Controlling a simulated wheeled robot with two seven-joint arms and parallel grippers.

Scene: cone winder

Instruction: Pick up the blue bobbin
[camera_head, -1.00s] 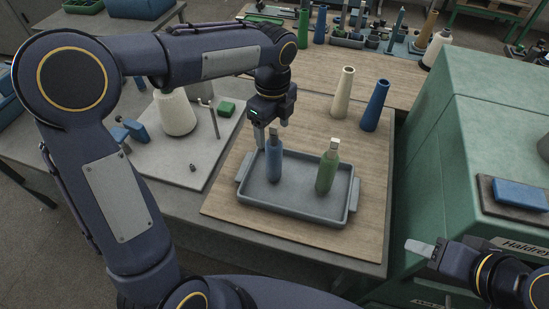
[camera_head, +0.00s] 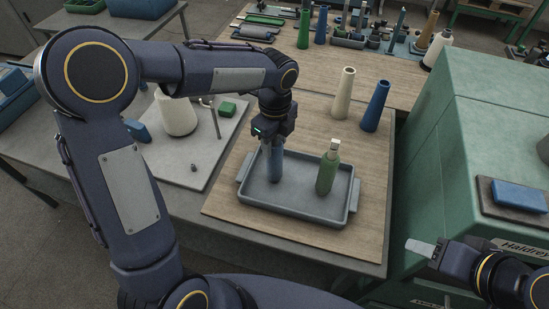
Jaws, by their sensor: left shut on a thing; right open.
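My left gripper (camera_head: 273,148) points down over the grey tray (camera_head: 285,213) and is shut on the upper part of a blue bottle-shaped piece (camera_head: 275,168). The piece stands upright in the tray's left half; its top is hidden by the gripper. A blue tapered cone (camera_head: 375,107) stands on the wooden board behind the tray, apart from both grippers. A blue upright cylinder (camera_head: 321,25) stands at the back. I cannot tell which of these blue things is the named bobbin. My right gripper (camera_head: 422,247) is open and empty at lower right, beside the green machine.
A green bottle (camera_head: 328,170) stands in the tray's right half. A cream cone (camera_head: 343,94) stands beside the blue cone. A white cone (camera_head: 176,112) and a green block (camera_head: 227,109) are on the left plate. The green machine (camera_head: 480,130) bounds the right side.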

